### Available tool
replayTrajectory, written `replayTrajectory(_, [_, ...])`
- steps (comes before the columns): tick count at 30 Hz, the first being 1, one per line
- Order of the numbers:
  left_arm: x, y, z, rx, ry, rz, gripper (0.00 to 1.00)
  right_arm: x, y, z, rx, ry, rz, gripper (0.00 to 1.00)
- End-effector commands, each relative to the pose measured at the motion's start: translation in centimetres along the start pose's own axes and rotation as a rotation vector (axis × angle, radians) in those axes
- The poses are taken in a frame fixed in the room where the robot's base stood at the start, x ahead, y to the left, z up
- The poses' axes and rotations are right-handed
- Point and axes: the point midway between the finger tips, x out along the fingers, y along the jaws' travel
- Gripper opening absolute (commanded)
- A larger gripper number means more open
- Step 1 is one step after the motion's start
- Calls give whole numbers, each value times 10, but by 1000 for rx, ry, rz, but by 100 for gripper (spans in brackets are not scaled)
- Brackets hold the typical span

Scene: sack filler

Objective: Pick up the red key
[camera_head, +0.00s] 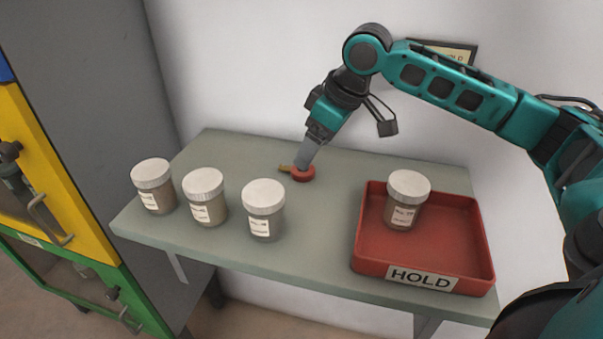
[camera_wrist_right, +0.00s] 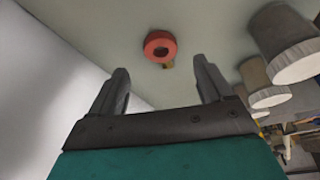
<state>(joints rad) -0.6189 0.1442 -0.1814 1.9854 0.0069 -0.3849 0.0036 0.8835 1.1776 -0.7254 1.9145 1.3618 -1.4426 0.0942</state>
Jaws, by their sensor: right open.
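The red key (camera_head: 303,174) lies on the grey-green shelf (camera_head: 335,210) near its back, with a round red head and a short brass-coloured shaft pointing left. In the right wrist view its red ring head (camera_wrist_right: 160,46) is ahead of the fingertips, with a bit of brass beside it. My right gripper (camera_head: 306,160) comes down from above, just over the key's head. In the right wrist view the right gripper (camera_wrist_right: 162,80) is open, with nothing between its fingers. I cannot tell from these views how small the gap to the key is. My left gripper is not in view.
Three lidded jars (camera_head: 153,186) (camera_head: 205,197) (camera_head: 264,210) stand along the shelf's front left. A red tray (camera_head: 440,248) marked HOLD, with one jar (camera_head: 407,200) in it, sits at the right. The wall is close behind the key. A yellow and green cabinet stands left.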

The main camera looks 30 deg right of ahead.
Motion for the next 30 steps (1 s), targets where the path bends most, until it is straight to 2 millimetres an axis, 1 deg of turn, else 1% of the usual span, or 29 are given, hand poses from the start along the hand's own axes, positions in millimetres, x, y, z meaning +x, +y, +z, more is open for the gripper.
replayTrajectory(5, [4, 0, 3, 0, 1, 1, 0, 17, -1, 1, 0, -2, -1, 80])
replayTrajectory(8, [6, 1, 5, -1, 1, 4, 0, 34, -3, 1, 0, -2, -2, 80])
replayTrajectory(12, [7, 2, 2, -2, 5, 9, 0, 50, -2, 1, 0, -1, -1, 80])
replayTrajectory(19, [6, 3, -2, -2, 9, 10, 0, 52, -2, 0, 0, -1, 1, 80])
replayTrajectory(30, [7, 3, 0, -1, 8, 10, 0, 51, -2, 0, 0, -1, 0, 44])
